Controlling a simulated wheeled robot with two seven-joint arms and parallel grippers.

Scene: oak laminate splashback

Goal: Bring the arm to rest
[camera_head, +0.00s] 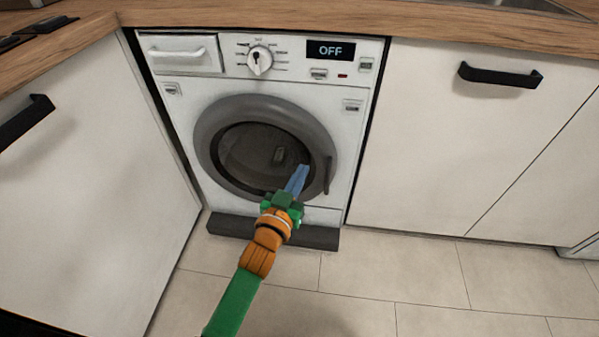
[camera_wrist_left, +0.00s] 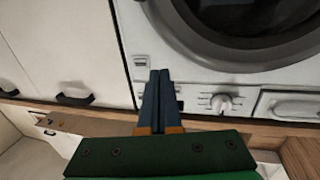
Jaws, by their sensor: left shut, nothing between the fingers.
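My left gripper (camera_head: 300,172) is in front of the washing machine, its blue fingers over the lower right part of the round door in the head view. Its green and orange arm comes up from the bottom edge. In the left wrist view the fingers (camera_wrist_left: 160,76) are together and empty, with the washing machine's front behind them. The washing machine (camera_head: 180,140) is white, its door (camera_head: 205,135) looks closed, and its display (camera_head: 331,50) reads OFF. I cannot tell whether the fingers touch the door. My right gripper is not in view.
White cabinets with black handles stand left (camera_head: 85,180) and right (camera_head: 450,140) of the machine. A wooden worktop (camera_head: 450,22) runs above, with a sink edge (camera_head: 530,8) at the top right. The tiled floor (camera_head: 400,275) is clear.

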